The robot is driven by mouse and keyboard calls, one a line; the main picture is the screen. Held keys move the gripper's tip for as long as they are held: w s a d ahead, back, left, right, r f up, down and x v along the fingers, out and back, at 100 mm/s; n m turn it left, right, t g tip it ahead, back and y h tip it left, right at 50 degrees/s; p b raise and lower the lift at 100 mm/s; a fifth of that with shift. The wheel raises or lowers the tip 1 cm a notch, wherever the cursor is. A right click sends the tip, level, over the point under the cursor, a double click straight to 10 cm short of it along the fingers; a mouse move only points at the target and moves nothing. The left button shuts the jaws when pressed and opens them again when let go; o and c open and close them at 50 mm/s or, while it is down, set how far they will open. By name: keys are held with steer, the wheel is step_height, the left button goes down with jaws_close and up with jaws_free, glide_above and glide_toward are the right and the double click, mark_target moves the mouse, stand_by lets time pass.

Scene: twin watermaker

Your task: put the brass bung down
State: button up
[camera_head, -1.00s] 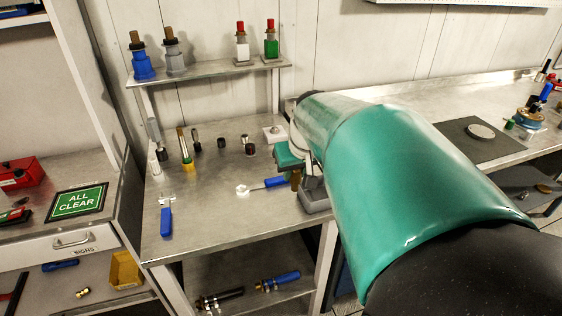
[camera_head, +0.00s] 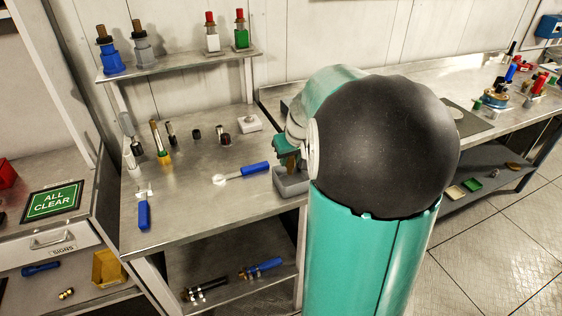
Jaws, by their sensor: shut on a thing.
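My gripper (camera_head: 288,153) is at the right end of the grey metal workbench (camera_head: 205,205), partly hidden by my own arm. It is shut on a small brownish-brass piece, the brass bung (camera_head: 291,162), of which only a little shows. The bung is just above or at a grey block (camera_head: 291,181) on the bench's right edge. I cannot tell whether it touches the block.
A blue-handled tool (camera_head: 255,169) lies left of the gripper. A white block (camera_head: 249,123) and several small dark parts stand behind it. The bench's front middle is clear.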

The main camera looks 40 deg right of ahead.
steer(key=shift+w+d+f, duration=0.25)
steer(key=shift+d+f, duration=0.2)
steer(key=shift+f, duration=0.15)
steer(key=shift+w+d+f, duration=0.2)
steer(key=shift+d+f, duration=0.25)
steer(key=shift+f, duration=0.15)
steer(key=shift+w+d+f, duration=0.1)
steer(key=shift+d+f, duration=0.05)
steer(key=shift+f, duration=1.55)
steer(key=shift+f, duration=0.1)
steer(key=o, duration=0.9)
